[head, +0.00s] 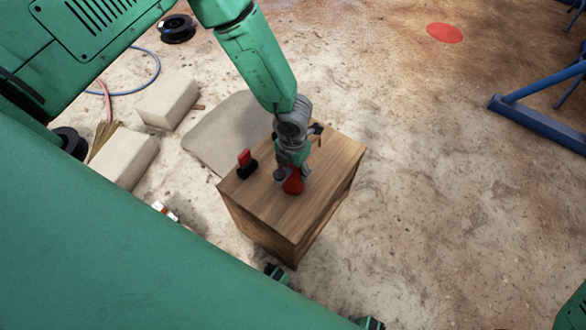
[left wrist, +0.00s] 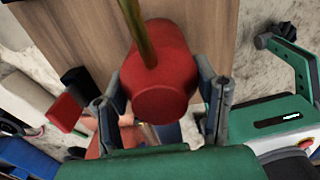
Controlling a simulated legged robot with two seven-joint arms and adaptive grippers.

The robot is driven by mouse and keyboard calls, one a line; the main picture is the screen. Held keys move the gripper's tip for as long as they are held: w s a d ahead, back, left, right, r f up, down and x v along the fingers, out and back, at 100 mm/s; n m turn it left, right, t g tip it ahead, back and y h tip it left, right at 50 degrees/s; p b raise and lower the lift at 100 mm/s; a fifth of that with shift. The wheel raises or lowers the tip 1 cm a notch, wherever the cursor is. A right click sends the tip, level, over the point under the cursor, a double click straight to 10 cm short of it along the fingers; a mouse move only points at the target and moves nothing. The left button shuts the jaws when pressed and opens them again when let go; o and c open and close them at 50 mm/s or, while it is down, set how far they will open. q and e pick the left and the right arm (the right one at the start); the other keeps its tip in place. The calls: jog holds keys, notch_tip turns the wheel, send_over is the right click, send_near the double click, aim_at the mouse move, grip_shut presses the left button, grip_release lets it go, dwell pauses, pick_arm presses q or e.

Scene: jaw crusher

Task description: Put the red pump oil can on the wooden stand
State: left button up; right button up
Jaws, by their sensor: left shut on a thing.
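The wooden stand (head: 325,165) is a brown box-shaped block in the middle of the head view. My left gripper (head: 292,175) points down over its top. It is shut on the red pump oil can (head: 293,186), mostly hidden by the gripper in the head view. In the left wrist view the can (left wrist: 166,88) sits between the two fingers of the left gripper (left wrist: 163,105), with its brass spout crossing the wooden top (left wrist: 205,30). I cannot tell whether the can touches the stand. My right gripper is not in view.
A small red and black object (head: 246,164) stands on the left part of the stand's top. Pale blocks (head: 168,102) and a grey mat (head: 225,135) lie to the left. A blue metal frame (head: 540,120) is at the right. The floor right of the stand is clear.

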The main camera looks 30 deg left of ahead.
pick_arm(q)
jog(key=o, duration=1.3)
jog(key=shift+d+f, duration=0.1)
jog(key=shift+d, duration=0.05)
jog(key=o, duration=0.3)
